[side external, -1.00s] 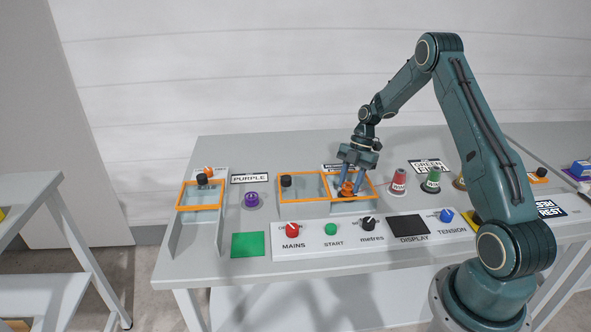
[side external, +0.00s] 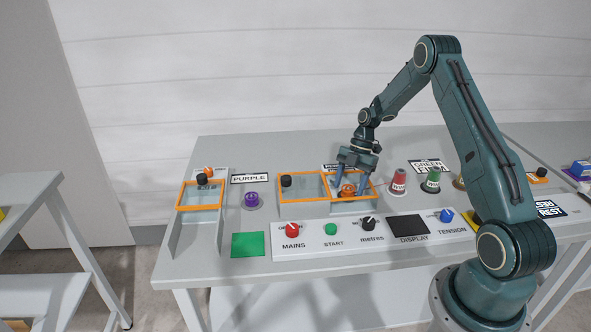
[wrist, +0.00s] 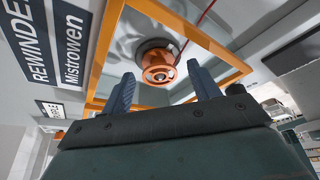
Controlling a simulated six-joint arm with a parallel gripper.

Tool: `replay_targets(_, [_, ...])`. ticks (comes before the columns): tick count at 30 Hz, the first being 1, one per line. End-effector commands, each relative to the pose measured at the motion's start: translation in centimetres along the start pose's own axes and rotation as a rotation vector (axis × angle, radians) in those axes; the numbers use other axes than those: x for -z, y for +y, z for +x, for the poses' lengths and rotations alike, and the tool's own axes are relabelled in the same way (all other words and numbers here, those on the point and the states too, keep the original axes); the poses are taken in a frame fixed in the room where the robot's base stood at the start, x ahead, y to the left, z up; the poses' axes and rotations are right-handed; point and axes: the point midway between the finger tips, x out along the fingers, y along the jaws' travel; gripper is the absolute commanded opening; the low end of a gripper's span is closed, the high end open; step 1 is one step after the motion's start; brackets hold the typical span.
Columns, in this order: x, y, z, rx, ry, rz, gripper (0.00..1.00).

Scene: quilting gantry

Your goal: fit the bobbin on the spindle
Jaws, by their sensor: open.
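The orange bobbin (side external: 347,190) stands inside the right-hand orange-framed bay. In the wrist view the bobbin (wrist: 158,72) shows its round flanged end, with a small dark centre and grey metal around its far end. The spindle itself is mostly hidden by the bobbin, and I cannot tell how far down the bobbin sits. My gripper (side external: 349,182) points down over the bay with its blue fingers spread, one on each side of the bobbin. In the wrist view both fingers stand apart from the bobbin.
A red thread (wrist: 207,12) runs near the bobbin. Red (side external: 398,182) and green (side external: 431,180) cones stand to the right. A control panel (side external: 350,250) with knobs lies in front.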

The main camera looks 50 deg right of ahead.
Motion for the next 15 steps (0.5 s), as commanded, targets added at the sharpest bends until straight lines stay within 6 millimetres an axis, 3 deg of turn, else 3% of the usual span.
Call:
replay_targets(8, [-0.1,0.0,-1.4,-0.002,-0.001,0.001,0.61])
replay_targets(15, [-0.1,0.1,-4.7,-0.004,-0.002,0.001,0.61])
